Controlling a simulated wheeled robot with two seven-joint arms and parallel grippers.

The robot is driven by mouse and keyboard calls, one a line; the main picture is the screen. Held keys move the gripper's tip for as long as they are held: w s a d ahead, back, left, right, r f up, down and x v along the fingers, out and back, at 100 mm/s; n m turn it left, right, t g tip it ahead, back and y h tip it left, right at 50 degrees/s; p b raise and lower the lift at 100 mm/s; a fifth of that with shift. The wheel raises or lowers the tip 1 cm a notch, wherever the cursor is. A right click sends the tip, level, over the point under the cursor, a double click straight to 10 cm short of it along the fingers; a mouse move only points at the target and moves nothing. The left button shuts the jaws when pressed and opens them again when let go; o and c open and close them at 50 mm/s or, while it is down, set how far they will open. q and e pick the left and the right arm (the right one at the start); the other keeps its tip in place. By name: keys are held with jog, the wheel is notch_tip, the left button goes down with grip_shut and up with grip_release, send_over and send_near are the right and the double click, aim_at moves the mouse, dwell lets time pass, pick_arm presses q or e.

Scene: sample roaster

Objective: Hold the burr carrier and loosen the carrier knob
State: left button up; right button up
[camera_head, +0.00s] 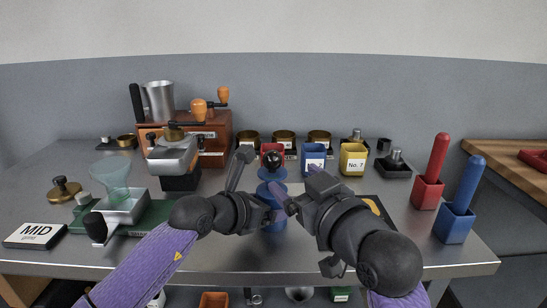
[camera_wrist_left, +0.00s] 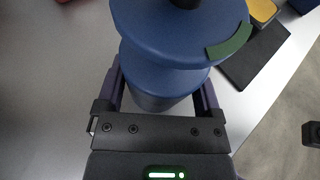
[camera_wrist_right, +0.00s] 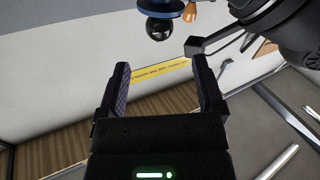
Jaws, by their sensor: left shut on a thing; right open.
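The blue burr carrier (camera_head: 273,188) stands upright near the table's front middle, with a round black carrier knob (camera_head: 272,159) on top. In the left wrist view, the burr carrier (camera_wrist_left: 178,38) shows a wide blue flange with a green mark, above a narrower body. My left gripper (camera_head: 270,213) is shut on that body below the flange. My right gripper (camera_head: 296,184) is open and empty, to the right of the carrier. In the right wrist view, the carrier knob (camera_wrist_right: 158,28) is beyond the open fingertips (camera_wrist_right: 159,75), apart from them.
Blue (camera_head: 314,155) and yellow (camera_head: 353,158) bins and a red bin stand close behind the carrier. A green-based device with a glass funnel (camera_head: 113,175) is at left. Red (camera_head: 428,190) and blue (camera_head: 454,223) holders stand at right. The front table strip is mostly clear.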

aim_at(273, 160)
jog(key=x, duration=0.8)
jog(key=shift+w+a, duration=0.15)
jog(key=shift+w, duration=0.2)
grip_shut()
jog(key=shift+y, duration=0.3)
jog(key=n+g+y, duration=0.4)
jog(key=y, duration=0.1)
jog(key=shift+w, duration=0.1)
jog(key=n+g+y, duration=0.1)
jog(key=n+g, duration=0.1)
jog(key=n+g+y, duration=0.1)
jog(key=n+g, duration=0.1)
jog(key=g, duration=0.1)
jog(key=shift+w+d+y, duration=0.1)
jog(key=shift+d+y, duration=0.1)
jog(key=shift+y, duration=0.2)
jog(key=shift+n+g, duration=0.4)
jog(key=shift+g, duration=0.2)
jog(key=shift+a+f+g+y, duration=0.1)
jog(key=shift+g+y, duration=0.2)
jog(key=shift+s+a, duration=0.1)
jog(key=shift+s, duration=0.15)
